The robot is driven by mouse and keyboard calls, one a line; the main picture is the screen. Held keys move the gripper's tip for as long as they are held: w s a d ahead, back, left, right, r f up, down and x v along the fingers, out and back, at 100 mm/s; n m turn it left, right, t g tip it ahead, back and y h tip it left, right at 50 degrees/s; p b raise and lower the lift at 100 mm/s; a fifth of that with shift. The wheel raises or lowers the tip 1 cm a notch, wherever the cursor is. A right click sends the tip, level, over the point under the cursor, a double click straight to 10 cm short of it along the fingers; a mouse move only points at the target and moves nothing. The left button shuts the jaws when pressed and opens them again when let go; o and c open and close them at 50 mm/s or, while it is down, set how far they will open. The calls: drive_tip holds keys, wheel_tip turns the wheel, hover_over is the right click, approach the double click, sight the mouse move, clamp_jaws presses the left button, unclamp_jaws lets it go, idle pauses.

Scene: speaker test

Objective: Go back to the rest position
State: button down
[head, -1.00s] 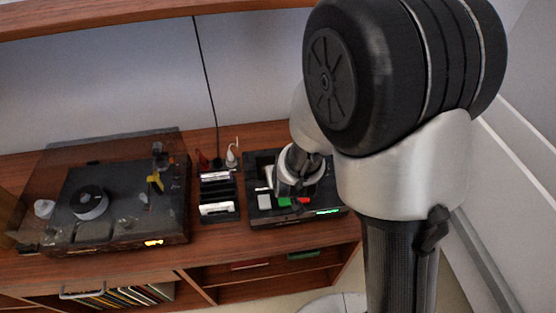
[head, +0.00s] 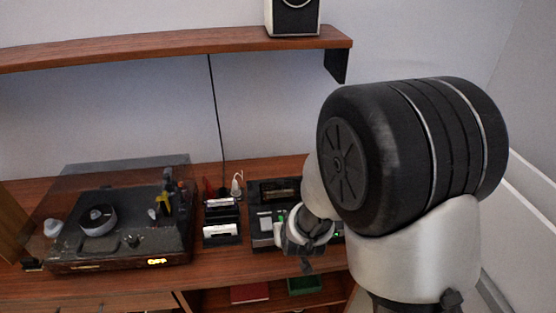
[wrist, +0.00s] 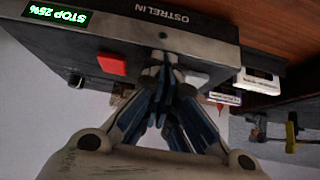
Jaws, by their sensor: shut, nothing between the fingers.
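My gripper (head: 306,264) hangs at the front edge of a dark cassette deck in the head view. It is shut and empty, and my arm hides the deck's right side. In the wrist view the fingertips (wrist: 160,62) are together in front of the deck's front face (wrist: 205,45). I cannot tell exactly how wide the gap between fingertips and deck is.
A turntable (head: 120,255) under a tinted lid stands at left. A cassette rack (head: 222,230) and a white plug (head: 237,184) are between it and the deck. A speaker (head: 292,17) stands on the upper shelf (head: 180,47). Open wall space lies above the deck.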

drive_tip(key=s+d+r+g, duration=0.1)
drive_tip(key=s+d+r, duration=0.1)
drive_tip(key=s+r, duration=0.35)
drive_tip(key=s+d+r, duration=0.2)
drive_tip(key=s+r, duration=0.1)
drive_tip(key=r, duration=0.5)
drive_tip(key=s+d+r+g, duration=0.1)
drive_tip(key=s+d+r, duration=0.2)
drive_tip(key=s, duration=0.5)
drive_tip(key=s+d+r+m+g, duration=0.1)
drive_tip(key=s+d+r, duration=0.1)
drive_tip(key=s, duration=0.7)
drive_tip(key=shift+s+d+r+h, duration=0.25)
drive_tip(key=shift+d+r+h, duration=0.15)
drive_tip(key=shift+r, duration=0.45)
